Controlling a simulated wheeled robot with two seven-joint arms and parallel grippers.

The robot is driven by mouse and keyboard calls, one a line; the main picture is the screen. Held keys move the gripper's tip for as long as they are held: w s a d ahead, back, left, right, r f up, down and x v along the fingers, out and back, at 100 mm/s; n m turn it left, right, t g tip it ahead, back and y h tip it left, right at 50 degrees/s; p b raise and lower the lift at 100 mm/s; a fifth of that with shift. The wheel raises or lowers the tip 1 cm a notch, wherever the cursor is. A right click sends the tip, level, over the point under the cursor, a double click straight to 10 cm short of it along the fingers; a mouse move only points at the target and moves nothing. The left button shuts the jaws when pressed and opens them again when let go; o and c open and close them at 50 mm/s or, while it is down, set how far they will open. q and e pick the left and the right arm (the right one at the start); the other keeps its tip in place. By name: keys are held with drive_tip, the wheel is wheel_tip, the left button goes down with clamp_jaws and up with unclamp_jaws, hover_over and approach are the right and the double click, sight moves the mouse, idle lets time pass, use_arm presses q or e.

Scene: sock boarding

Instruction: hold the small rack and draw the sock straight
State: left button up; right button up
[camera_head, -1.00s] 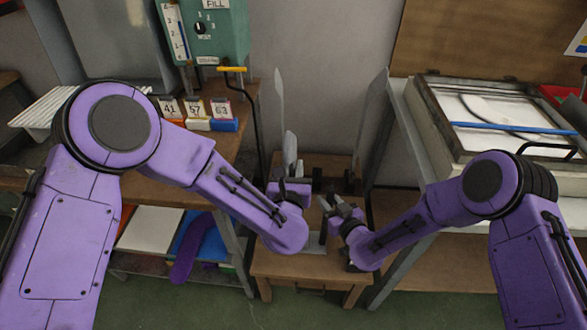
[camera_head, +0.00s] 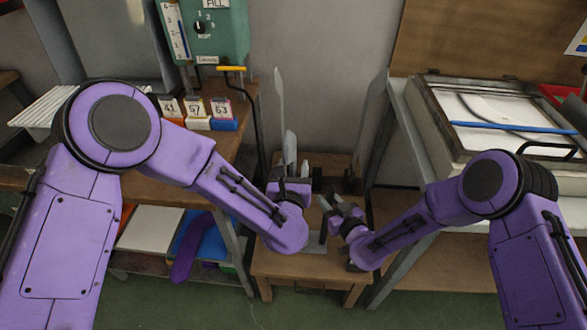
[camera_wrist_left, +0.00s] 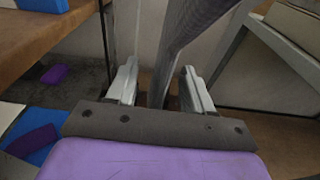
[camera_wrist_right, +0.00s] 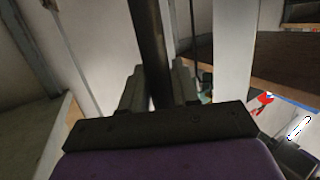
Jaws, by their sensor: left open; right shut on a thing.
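The small rack stands on a low wooden stool (camera_head: 283,264); its dark post (camera_wrist_right: 150,45) runs between the fingers of my right gripper in the right wrist view. My right gripper (camera_wrist_right: 158,90) is shut on that post; in the head view it is low over the stool. The sock (camera_wrist_left: 188,40) appears as a dark grey ribbed strip rising between the fingers in the left wrist view. My left gripper (camera_wrist_left: 160,88) is open, with a finger on either side of the strip. Arms hide much of the rack and sock in the head view.
Tall thin pale boards (camera_head: 375,125) stand upright behind the grippers. A wooden bench at left holds numbered cards (camera_head: 195,108) and a green machine (camera_head: 217,35). At right is a pale framed box with a blue rod (camera_head: 515,128). Green floor lies in front.

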use_arm(q)
drive_tip(key=s, duration=0.9)
idle(0.5)
use_arm(e)
drive_tip(key=o, duration=0.9)
drive_tip(key=v, duration=1.2)
